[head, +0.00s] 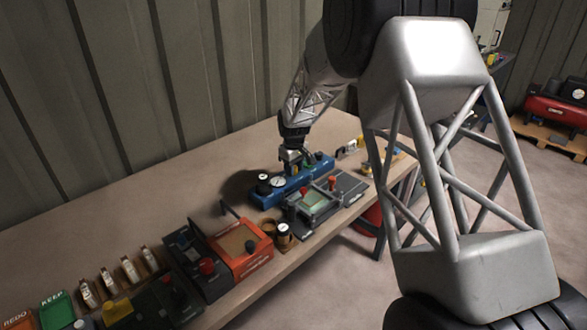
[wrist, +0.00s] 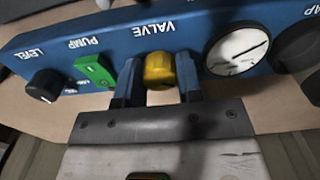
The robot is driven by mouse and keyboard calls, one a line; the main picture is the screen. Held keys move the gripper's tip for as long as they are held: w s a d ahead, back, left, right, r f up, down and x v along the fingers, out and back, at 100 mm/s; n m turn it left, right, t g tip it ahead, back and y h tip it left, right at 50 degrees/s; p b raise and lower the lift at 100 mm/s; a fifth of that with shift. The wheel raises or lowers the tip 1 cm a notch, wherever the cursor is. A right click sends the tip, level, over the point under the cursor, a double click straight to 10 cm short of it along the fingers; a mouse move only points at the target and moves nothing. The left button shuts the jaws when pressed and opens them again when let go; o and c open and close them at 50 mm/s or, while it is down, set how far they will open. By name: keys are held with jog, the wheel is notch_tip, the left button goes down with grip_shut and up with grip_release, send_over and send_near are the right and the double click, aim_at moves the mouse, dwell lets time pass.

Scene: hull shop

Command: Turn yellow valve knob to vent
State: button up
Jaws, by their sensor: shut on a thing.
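The yellow valve knob (wrist: 159,68) sits under the VALVE label on a blue panel (wrist: 120,42) in the wrist view. My gripper (wrist: 158,76) is shut on the knob, with one finger on each side of it. In the head view my gripper (head: 291,158) reaches down to the blue panel (head: 296,183), which lies on the bench. The yellow knob is hidden there. Which way the knob points cannot be made out, and no vent mark is legible.
On the panel, a green PUMP switch (wrist: 96,71) and black LEVEL knob (wrist: 45,85) sit left of the yellow knob; a white gauge (wrist: 237,52) is close on the right. On the bench (head: 185,205), a grey device (head: 345,184) and an orange box (head: 241,247) stand nearby.

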jog(key=o, duration=0.9)
jog(key=shift+r, duration=0.1)
notch_tip(320, 180, up, 7)
jog(key=shift+f, duration=0.15)
jog(key=shift+r, duration=0.5)
